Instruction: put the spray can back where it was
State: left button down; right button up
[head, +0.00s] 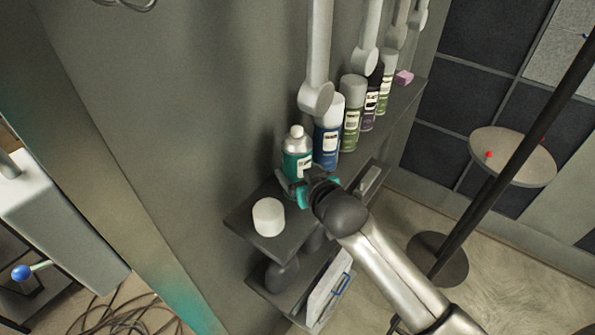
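A teal spray can (298,148) with a silver top stands upright near the left end of the row on the dark wall shelf. My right gripper (300,184), its arm coming in from the lower right, is at the lower part of this can. Its fingers hide the can's base, so I cannot tell whether they grip it or only surround it. Behind it in the row stand a blue can with a white cap (328,133), a green can with a grey cap (352,115), a dark can (371,98) and another green can (386,82). My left gripper is not in view.
A white cylinder (268,217) stands on the shelf's near left end (240,224). A pink block (404,77) lies at the far end. Grey hanging fittings (317,60) come down close above the cans. A small round table (525,165) stands at right.

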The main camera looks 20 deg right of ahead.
jog(key=shift+r, duration=0.1)
jog(key=shift+f, duration=0.2)
jog(key=o, duration=1.4)
jog(key=shift+c, duration=0.2)
jog(key=shift+r, duration=0.25)
jog(key=shift+s, duration=0.3)
jog(key=v, duration=1.1)
jog(key=shift+s, duration=0.2)
jog(key=shift+r, duration=0.1)
